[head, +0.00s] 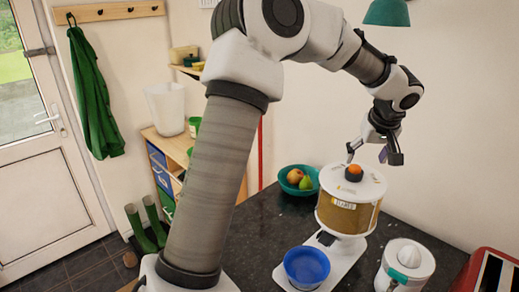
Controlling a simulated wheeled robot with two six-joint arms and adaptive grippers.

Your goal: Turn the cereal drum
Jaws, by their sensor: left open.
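The cereal drum (347,203) is a white-topped cylinder with a golden middle and a small label. It stands on a white stand on the dark counter. An orange knob (354,170) sits on its top. My left gripper (372,157) is open just above the drum's top, with its fingers spread around and above the knob. I cannot tell whether a finger touches it. A blue bowl (307,266) sits on the stand's base in front of the drum. My right gripper is not in view.
A green bowl of fruit (297,180) stands behind the drum at left. A white juicer-like appliance (407,262) and a red appliance (487,272) stand at right. A green lamp shade (387,13) hangs above. The dark counter (255,235) left of the drum is clear.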

